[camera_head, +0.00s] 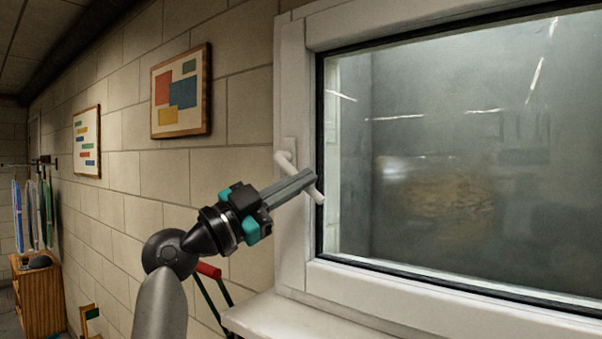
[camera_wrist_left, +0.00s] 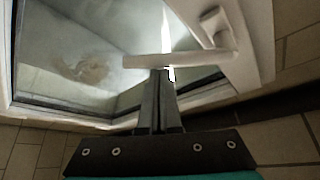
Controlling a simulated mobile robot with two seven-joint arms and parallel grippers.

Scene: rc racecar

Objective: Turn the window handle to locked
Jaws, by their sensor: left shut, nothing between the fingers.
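The white window handle (camera_head: 284,160) is mounted on the left side of the white window frame (camera_head: 292,235). It slants down to the right from its base plate, and my fingers cover its middle. My left gripper (camera_head: 308,178) is shut, with its fingers crossing the handle's lever. In the left wrist view the handle (camera_wrist_left: 185,58) runs sideways from its base at the upper right. The closed fingertips (camera_wrist_left: 160,74) are just below the lever; I cannot tell if they touch it. My right gripper is not in view.
A white window sill (camera_head: 300,317) juts out below the window. The glass pane (camera_head: 450,150) lies right of the handle. A block wall with framed pictures (camera_head: 181,92) is to the left. A red-handled tool (camera_head: 209,270) is below my left wrist.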

